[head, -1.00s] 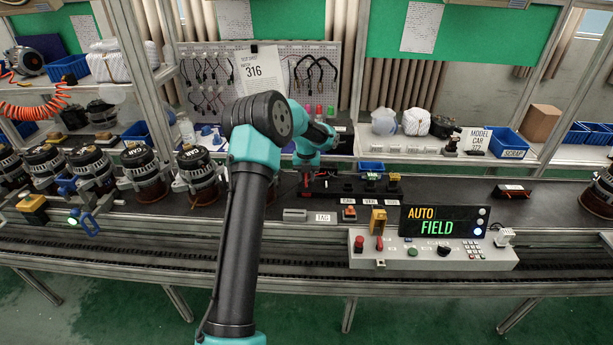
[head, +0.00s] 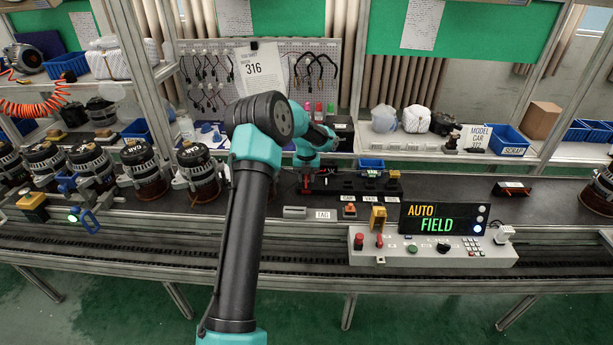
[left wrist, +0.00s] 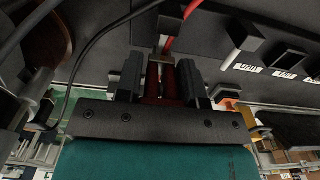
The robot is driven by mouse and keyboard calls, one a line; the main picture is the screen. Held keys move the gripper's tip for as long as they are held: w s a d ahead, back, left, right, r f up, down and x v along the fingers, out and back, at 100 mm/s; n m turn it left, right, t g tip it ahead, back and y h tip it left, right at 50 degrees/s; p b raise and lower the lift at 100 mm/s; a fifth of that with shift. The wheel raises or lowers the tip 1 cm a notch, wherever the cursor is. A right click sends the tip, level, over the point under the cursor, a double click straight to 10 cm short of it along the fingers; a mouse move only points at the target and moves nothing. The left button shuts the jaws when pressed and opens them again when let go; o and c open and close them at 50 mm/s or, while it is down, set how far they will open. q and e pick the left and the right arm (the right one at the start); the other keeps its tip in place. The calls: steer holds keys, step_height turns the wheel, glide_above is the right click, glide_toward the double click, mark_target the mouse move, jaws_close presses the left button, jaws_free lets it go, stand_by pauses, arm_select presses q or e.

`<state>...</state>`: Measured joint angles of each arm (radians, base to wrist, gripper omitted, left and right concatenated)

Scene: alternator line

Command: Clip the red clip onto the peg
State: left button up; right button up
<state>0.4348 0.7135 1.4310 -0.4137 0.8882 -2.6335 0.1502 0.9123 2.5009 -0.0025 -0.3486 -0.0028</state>
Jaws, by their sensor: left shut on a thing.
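My left gripper (left wrist: 165,82) is shut on the red clip (left wrist: 172,84), which sits between its two dark fingers in the left wrist view. A red lead (left wrist: 190,10) runs up out of that view just beyond the clip. A narrow metal piece (left wrist: 156,68) stands right in front of the clip; I cannot tell whether it is the peg, or whether the clip is around it or only beside it. My right gripper is in neither view.
Black labelled holders (head: 370,184) stand just right of the gripper. A control box (head: 432,250) with an AUTO FIELD display (head: 442,218) is at the front right. Several alternators (head: 200,172) line the left. A black cable (left wrist: 95,50) crosses the left wrist view. The bench right of the holders is mostly clear.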

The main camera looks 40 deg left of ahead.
arm_select(q)
steer(key=shift+f, duration=0.35)
steer(key=o, duration=1)
steer(key=shift+r, duration=0.1)
step_height(320, 180, up, 17)
steer(key=shift+r, duration=0.15)
stand_by(0.8)
